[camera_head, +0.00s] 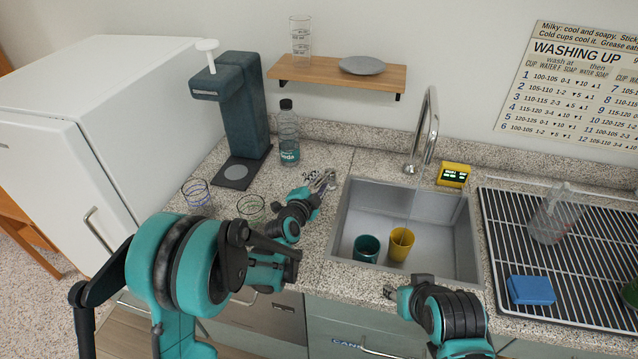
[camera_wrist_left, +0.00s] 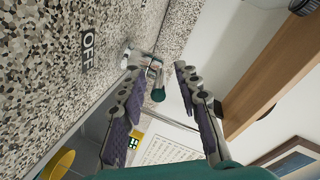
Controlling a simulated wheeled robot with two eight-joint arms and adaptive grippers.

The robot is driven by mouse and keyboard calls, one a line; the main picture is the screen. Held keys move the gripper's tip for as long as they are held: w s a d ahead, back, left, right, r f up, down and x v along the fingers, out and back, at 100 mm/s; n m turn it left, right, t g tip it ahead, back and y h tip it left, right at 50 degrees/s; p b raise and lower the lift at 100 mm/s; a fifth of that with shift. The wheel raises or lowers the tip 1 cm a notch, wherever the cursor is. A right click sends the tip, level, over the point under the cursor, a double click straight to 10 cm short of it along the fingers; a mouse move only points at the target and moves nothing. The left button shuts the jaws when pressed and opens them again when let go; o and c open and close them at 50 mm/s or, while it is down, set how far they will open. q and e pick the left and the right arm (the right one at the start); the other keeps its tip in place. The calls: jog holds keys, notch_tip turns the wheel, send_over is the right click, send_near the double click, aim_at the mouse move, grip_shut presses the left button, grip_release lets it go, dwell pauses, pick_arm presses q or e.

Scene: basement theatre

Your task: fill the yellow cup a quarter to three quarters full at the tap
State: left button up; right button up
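The yellow cup (camera_head: 397,252) stands in the sink (camera_head: 345,225), right beside a teal cup (camera_head: 366,251). Its contents cannot be made out. My left gripper (camera_head: 328,180) is over the counter at the sink's back left corner, left of the tap. In the left wrist view its fingers (camera_wrist_left: 160,100) are apart, with a small metal fitting with a dark green end (camera_wrist_left: 157,94) seen between them. Contact cannot be told. My right gripper (camera_head: 391,292) is at the sink's front edge, its fingers unclear.
An OFF label (camera_wrist_left: 88,50) is on the counter near my left gripper. A yellow display box (camera_head: 453,175) stands behind the sink. A drying rack (camera_head: 560,265) with a clear jug (camera_head: 553,215) and blue sponge (camera_head: 531,290) is right. A bottle (camera_head: 288,138) and wire-like glasses (camera_head: 198,195) stand left.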

aim_at(319, 182)
pick_arm(q)
jog(key=r, duration=0.8)
jog(key=shift+s+r, duration=0.2)
jog(key=shift+r, duration=0.15)
jog(key=shift+w+r, duration=0.25)
jog(key=shift+r, duration=0.25)
jog(key=shift+s+r, duration=0.1)
jog(key=shift+r, duration=0.05)
